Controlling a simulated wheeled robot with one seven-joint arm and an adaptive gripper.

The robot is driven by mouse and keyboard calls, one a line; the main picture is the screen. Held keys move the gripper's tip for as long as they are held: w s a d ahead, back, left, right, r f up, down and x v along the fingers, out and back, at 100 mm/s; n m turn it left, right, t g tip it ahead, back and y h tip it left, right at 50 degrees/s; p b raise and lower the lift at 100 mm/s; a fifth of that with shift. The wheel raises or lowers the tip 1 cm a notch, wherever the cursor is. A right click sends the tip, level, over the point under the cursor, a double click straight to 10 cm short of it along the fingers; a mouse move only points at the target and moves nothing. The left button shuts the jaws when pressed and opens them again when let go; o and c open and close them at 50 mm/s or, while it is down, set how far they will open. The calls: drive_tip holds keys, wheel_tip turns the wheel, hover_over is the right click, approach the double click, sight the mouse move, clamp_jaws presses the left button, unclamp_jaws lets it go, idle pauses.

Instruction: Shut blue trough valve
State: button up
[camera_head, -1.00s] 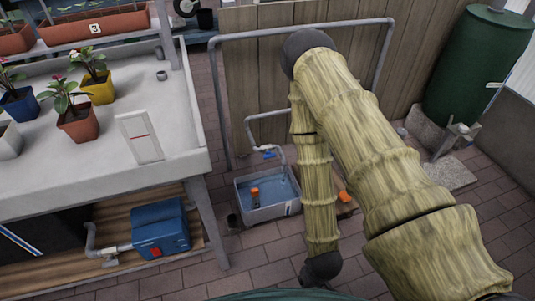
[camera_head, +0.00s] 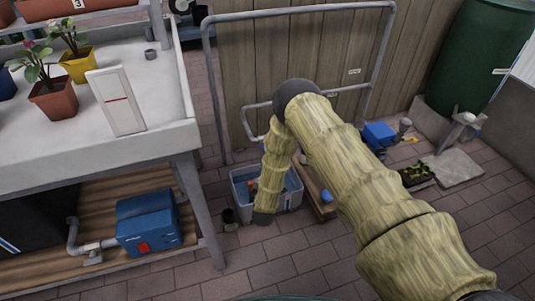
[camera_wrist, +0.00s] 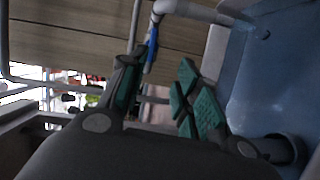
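The blue valve handle (camera_wrist: 152,45) shows in the wrist view on a grey pipe (camera_wrist: 200,12), close to the tip of the left finger. I cannot tell whether they touch. My gripper (camera_wrist: 158,85) is open, its two green-padded fingers apart with nothing seen held between them. The trough's blue inside (camera_wrist: 265,75) fills the right of that view. In the head view the trough (camera_head: 292,205) stands on the floor, partly covered by my arm. The valve and my gripper are hidden there.
A grey pipe frame (camera_head: 213,90) stands before the wooden fence (camera_head: 245,75). A workbench (camera_head: 160,140) with potted plants and a blue pump (camera_head: 147,224) is on the left. A blue box (camera_head: 379,134) and a seedling tray (camera_head: 416,175) lie right of my arm. Paving at front is open.

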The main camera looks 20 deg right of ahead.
drive_tip(key=r+b+x, duration=0.1)
drive_tip(key=b+x, duration=0.2)
drive_tip(key=x, duration=0.9)
drive_tip(key=shift+r+t+h, duration=0.25)
drive_tip(key=shift+t+h, duration=0.05)
drive_tip(key=shift+h, duration=0.1)
clamp_jaws()
